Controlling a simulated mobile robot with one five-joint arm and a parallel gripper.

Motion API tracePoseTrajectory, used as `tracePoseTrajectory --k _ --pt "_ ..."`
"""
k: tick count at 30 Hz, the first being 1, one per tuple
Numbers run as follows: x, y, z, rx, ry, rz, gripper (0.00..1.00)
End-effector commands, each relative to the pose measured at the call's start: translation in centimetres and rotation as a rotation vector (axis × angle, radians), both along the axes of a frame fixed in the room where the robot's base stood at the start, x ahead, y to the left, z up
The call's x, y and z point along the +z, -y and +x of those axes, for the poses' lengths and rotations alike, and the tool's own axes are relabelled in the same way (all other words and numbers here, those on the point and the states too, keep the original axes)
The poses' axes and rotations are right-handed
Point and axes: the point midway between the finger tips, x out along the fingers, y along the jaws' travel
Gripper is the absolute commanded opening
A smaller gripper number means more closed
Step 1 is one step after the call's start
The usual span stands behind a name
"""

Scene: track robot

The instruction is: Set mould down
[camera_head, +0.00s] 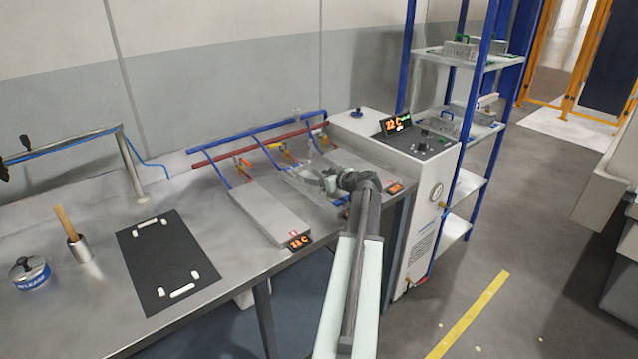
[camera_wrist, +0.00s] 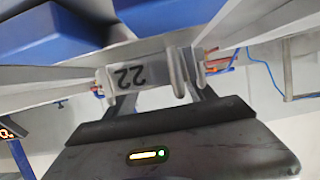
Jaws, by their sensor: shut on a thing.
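My gripper (camera_head: 331,183) is at the end of my outstretched arm, over the middle of the row of flat metal plates on the bench. In the wrist view my gripper (camera_wrist: 150,75) is shut on the grey metal mould (camera_wrist: 132,75), which carries an upside-down "22". In the head view the mould is small and partly hidden by my wrist. I cannot tell whether it touches the plate under it. The left plate (camera_head: 268,214) is bare, with a lit display at its front end. The right plate (camera_head: 372,162) is partly behind my arm.
Blue and red pipes (camera_head: 260,134) run behind the plates. A black mat (camera_head: 165,258) with white marks, a cup with a wooden handle (camera_head: 78,248) and a tin (camera_head: 30,273) are left. A control cabinet (camera_head: 425,150) and a shelf (camera_head: 467,60) with metal pieces stand right.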

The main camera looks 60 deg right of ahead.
Motion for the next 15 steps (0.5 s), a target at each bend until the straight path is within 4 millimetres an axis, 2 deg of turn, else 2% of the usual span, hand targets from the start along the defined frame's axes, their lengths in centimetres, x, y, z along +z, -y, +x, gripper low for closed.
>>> tracePoseTrajectory --k 8,9,10,11,15 --pt "-0.2 0.03 -0.03 -0.002 0.002 0.001 0.0" --pt "-0.08 0.03 -0.04 0.0 0.0 0.0 0.75" --pt "-0.07 0.03 -0.05 0.0 0.0 0.0 0.83" --pt "-0.07 0.02 -0.06 -0.001 0.0 0.0 0.85" --pt "-0.07 0.03 -0.06 -0.001 0.0 0.0 0.85"
